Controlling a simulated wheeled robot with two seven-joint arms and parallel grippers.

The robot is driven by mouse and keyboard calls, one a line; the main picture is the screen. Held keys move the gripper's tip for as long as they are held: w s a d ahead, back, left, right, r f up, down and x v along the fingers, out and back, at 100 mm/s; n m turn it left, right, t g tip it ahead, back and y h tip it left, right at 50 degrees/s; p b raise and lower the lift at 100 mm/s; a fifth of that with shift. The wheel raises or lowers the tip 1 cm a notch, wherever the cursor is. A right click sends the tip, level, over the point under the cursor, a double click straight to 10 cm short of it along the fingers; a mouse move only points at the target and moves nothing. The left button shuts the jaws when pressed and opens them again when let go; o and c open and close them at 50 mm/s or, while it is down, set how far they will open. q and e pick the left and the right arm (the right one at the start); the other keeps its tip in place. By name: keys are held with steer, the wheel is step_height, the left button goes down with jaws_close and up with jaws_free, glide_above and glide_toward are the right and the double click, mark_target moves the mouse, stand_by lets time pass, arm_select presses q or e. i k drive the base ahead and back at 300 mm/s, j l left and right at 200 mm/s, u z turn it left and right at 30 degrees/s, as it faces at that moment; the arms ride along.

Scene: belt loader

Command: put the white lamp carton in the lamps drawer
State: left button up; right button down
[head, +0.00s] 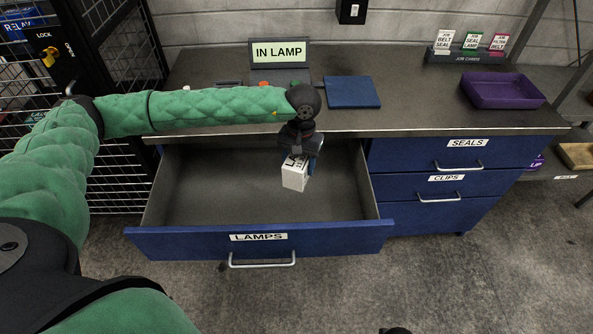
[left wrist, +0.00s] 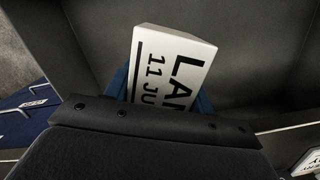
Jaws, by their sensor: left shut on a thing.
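The white lamp carton (head: 295,174) is held by my left gripper (head: 303,157), over the open lamps drawer (head: 180,242). In the left wrist view the carton (left wrist: 165,65) shows black print reading "LA" and "11 JU", and lies between the blue fingers (left wrist: 118,84). The carton hangs within the drawer's outline, right of its middle; whether it touches the drawer floor I cannot tell. The drawer is pulled out, has a blue front labelled LAMPS, and looks empty otherwise. My right gripper is not clearly seen.
The shut drawers SEALS (head: 430,157) and CLIPS (head: 425,190) are right of it. On the worktop are a sign reading IN LAMP (head: 279,52), a blue pad (head: 352,92), a purple tray (head: 503,90) and job cards (head: 467,57). A wire cage (head: 115,60) stands left.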

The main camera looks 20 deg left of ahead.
mark_target(264, 202)
steer(key=i+l+u, duration=0.15)
steer(key=l+u, duration=0.3)
steer(key=l, duration=0.6)
steer(key=l+u, duration=0.45)
steer(key=l, duration=0.65)
